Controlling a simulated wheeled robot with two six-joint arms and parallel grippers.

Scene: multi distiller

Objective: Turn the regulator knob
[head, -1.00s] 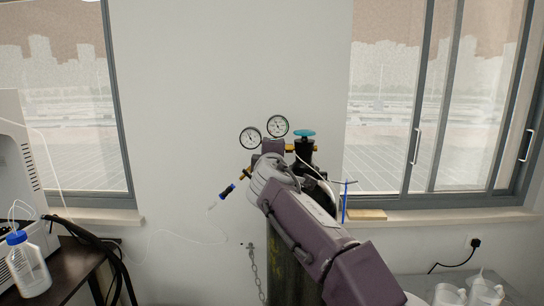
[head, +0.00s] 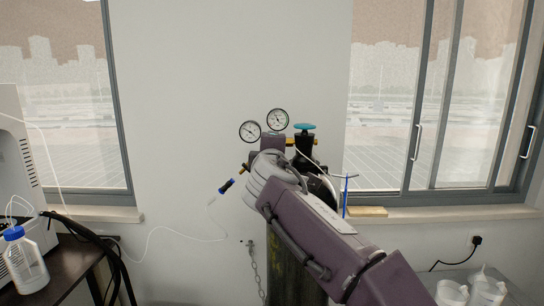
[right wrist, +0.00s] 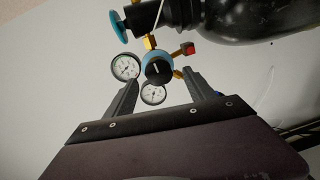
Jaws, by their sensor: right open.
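The regulator knob (right wrist: 157,68), dark-centred with a blue ring, sits between two round gauges in the right wrist view. My right gripper (right wrist: 160,76) is open, with one finger on each side of the knob. I cannot tell whether the fingers touch it. In the head view my right arm and hand (head: 275,170) hide the knob and the fingertips. The two gauges, left (head: 250,131) and right (head: 277,119), show above the hand. My left gripper is not in view.
A blue-green valve handwheel (head: 304,127) tops the gas cylinder (head: 290,270), right of the gauges. A blue-capped bottle (head: 25,262) stands on a dark table at left. White containers (head: 470,290) are at lower right.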

